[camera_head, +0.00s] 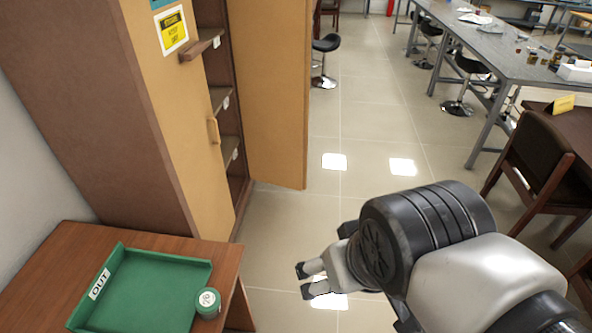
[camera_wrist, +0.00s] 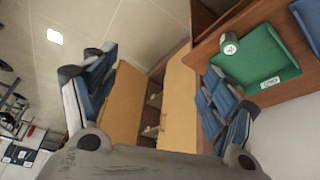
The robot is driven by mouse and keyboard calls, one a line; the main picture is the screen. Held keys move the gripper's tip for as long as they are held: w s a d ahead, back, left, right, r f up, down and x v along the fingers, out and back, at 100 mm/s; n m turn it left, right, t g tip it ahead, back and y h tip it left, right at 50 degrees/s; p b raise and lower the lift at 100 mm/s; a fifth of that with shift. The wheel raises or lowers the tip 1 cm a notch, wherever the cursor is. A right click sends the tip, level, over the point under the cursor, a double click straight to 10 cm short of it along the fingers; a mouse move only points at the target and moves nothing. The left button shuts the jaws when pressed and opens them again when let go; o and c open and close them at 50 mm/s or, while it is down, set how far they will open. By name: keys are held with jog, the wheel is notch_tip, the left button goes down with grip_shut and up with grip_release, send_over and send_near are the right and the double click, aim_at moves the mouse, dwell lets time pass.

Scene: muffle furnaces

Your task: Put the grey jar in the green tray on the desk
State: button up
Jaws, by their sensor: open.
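The green tray (camera_head: 150,293), with an OUT label on its wall, sits on the brown desk (camera_head: 60,262) at lower left. The jar (camera_wrist: 229,44) and tray (camera_wrist: 262,57) also show at upper right in the wrist view. My gripper (camera_head: 305,281) is open and empty, out over the floor right of the desk, apart from both. It shows open in the wrist view too (camera_wrist: 158,78).
A tall cabinet (camera_head: 160,110) stands behind the desk with its door (camera_head: 265,95) swung open and shelves showing. A long grey table (camera_head: 500,50) with stools and a brown chair (camera_head: 540,165) are at right. The floor between is clear. A blue tray (camera_wrist: 309,20) shows in the wrist view.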

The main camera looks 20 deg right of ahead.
jog(key=shift+o, duration=0.2)
jog(key=shift+s+a, duration=0.2)
jog(key=shift+s, duration=0.3)
jog(key=shift+w+a+f, duration=0.1)
